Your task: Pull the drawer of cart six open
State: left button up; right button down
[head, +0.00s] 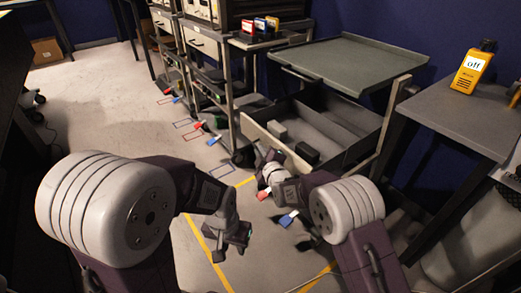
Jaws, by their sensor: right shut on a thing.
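The cart (350,62) has a grey-green tray top and stands at centre right. Its drawer (345,125) is pulled out below the top, showing a divided inside with a grey block (277,130) and a black block (306,152). The pale drawer front (252,128) faces me. My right gripper (264,160) is at the drawer front and shut on it; its fingertips are small and partly hidden, so the exact grip point is unclear. My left gripper (240,236) hangs low over the floor, apart from the drawer; its jaws are too dark to read.
A side table (445,115) with a yellow device (472,72) stands close at right. More carts (205,45) line up at the back left. Yellow tape (197,236) marks the floor. Open floor (95,95) lies at left.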

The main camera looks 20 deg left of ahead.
jog(key=shift+s, duration=0.1)
jog(key=c, duration=1.5)
grip_release()
jog(key=shift+s+d+r+p, duration=0.15)
jog(key=shift+s+p, duration=0.1)
jog(key=shift+p, duration=0.05)
jog(key=v, duration=0.8)
jog(key=shift+s+d+p, duration=0.1)
jog(key=shift+d+p, duration=0.05)
jog(key=shift+p, duration=0.25)
